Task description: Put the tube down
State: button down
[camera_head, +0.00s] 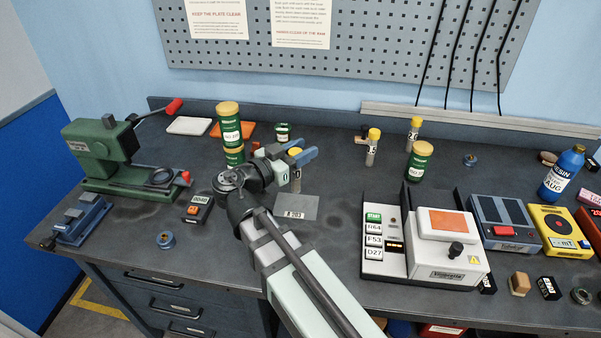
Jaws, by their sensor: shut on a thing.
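My gripper (303,152), with blue fingers, is shut on a yellow-capped tube (296,183) left of the bench's middle. The tube is upright; its cap shows between the fingers and its pale body below them. The tube appears just behind or over the back part of a flat grey plate (297,208) with a small label. I cannot tell whether the tube's bottom touches anything. Two other yellow-capped tubes stand further back, one with a label ending in 5 (372,152) and one (413,134) to its right.
Right are a green jar (419,163), a white instrument (436,262) and a blue bottle (562,172). The bench between the plate and the back tubes is clear.

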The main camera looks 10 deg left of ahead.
aim_at(300, 169)
jog(key=shift+f, duration=2.95)
jog(key=c, duration=0.7)
grip_release()
jog(key=shift+s+a, duration=0.15)
jog(key=v, duration=1.1)
jog(key=shift+s, duration=0.25)
jog(key=shift+a, duration=0.1)
